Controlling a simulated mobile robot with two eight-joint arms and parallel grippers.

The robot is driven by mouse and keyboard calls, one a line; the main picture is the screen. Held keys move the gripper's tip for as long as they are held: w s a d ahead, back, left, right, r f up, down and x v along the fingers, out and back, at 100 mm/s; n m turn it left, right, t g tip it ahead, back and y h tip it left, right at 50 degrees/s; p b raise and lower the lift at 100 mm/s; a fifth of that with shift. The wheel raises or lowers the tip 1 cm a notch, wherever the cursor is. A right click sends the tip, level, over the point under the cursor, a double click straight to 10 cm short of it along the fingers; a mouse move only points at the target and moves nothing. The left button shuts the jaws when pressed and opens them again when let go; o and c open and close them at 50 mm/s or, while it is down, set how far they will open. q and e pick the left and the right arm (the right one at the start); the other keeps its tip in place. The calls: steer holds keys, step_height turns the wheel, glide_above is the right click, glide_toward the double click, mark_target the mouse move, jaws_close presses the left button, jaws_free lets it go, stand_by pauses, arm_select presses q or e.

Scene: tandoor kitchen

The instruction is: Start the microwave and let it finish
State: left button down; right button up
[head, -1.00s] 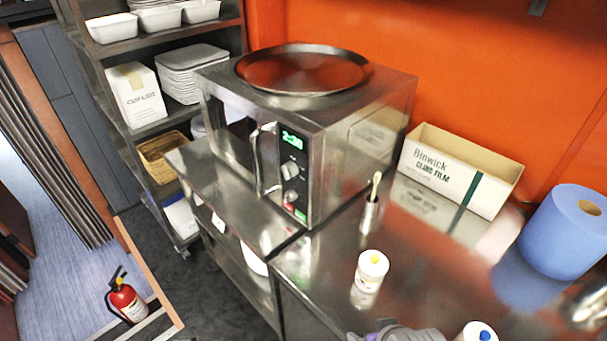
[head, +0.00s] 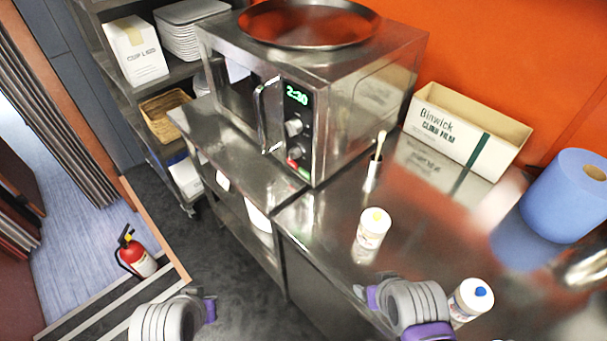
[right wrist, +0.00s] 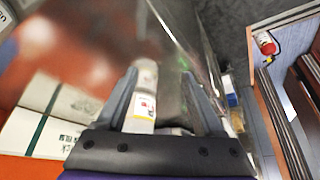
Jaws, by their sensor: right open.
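The steel microwave (head: 335,100) stands on the steel counter in the head view, its door shut and its upright handle (head: 262,115) at the door's right edge. Its green display (head: 297,94) reads 2:30. Below are two round knobs (head: 293,127), then a red button (head: 293,164) and a green button (head: 304,173) low on the panel. My right gripper (right wrist: 165,95) is open in the right wrist view; a white-labelled bottle (right wrist: 142,108) shows between its fingers, apparently beyond them. In the head view only grey and purple arm parts show at the bottom edge; my left gripper's fingers are not visible.
A large round pan (head: 308,22) sits on the microwave. On the counter are a yellow-capped bottle (head: 372,230), a blue-capped bottle (head: 470,300), a brush in a holder (head: 375,170), a cling film box (head: 465,130) and a blue roll (head: 565,215). Shelving stands left.

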jaws_close()
stand_by(1.4)
